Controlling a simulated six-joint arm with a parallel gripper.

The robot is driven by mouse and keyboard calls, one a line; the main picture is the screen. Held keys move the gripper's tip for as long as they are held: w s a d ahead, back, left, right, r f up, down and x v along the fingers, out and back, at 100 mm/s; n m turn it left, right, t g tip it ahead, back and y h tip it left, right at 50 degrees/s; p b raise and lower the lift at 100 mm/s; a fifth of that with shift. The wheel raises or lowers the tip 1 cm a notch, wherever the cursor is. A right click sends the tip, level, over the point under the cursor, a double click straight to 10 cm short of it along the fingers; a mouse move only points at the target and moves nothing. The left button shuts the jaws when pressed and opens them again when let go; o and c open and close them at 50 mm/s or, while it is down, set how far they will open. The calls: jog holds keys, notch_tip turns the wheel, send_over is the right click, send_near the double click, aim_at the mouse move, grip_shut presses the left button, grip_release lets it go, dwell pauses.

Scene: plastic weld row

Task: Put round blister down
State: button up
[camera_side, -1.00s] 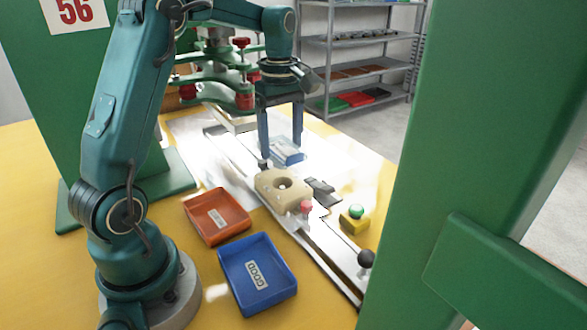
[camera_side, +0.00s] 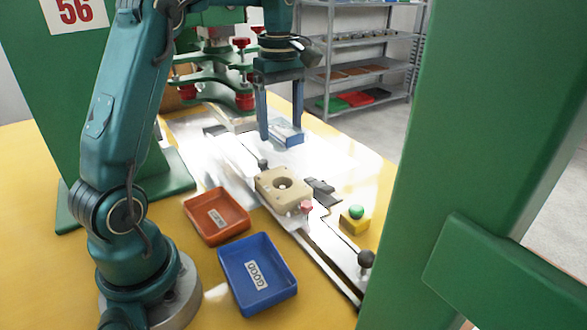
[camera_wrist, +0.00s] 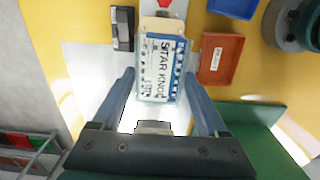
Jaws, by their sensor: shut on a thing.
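My gripper (camera_side: 282,128) is shut on a blue and white blister pack (camera_side: 289,135), which it holds above the bright metal work surface. In the wrist view the pack (camera_wrist: 163,70) shows its printed face, reading "STAR KNOB", between the two fingers of my gripper (camera_wrist: 160,85). The beige fixture (camera_side: 268,190) with a round recess stands on the rail, nearer the side camera than the pack. In the wrist view the pack covers most of the fixture. The side of the pack turned from the wrist camera is hidden.
An orange tray (camera_side: 240,223) and a blue tray (camera_side: 285,291) labelled "GOOD" lie on the yellow table left of the rail. A yellow box with a green button (camera_side: 356,213) and a black knob (camera_side: 366,258) stand at the right. The green press (camera_side: 215,75) rises behind.

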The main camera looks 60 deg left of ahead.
jog(key=shift+f, duration=0.1)
jog(key=shift+s+d+f+m, duration=0.1)
jog(key=shift+s+f+m, duration=0.1)
jog(key=shift+f+m, duration=0.15)
jog(key=s+d+f, duration=0.1)
jog(key=s+d, duration=0.2)
jog(key=s, duration=1.3)
send_near(256, 275)
jog(key=shift+f, duration=1.9)
jog(key=shift+f, duration=0.15)
jog(key=o, duration=0.9)
jog(key=shift+o, duration=0.2)
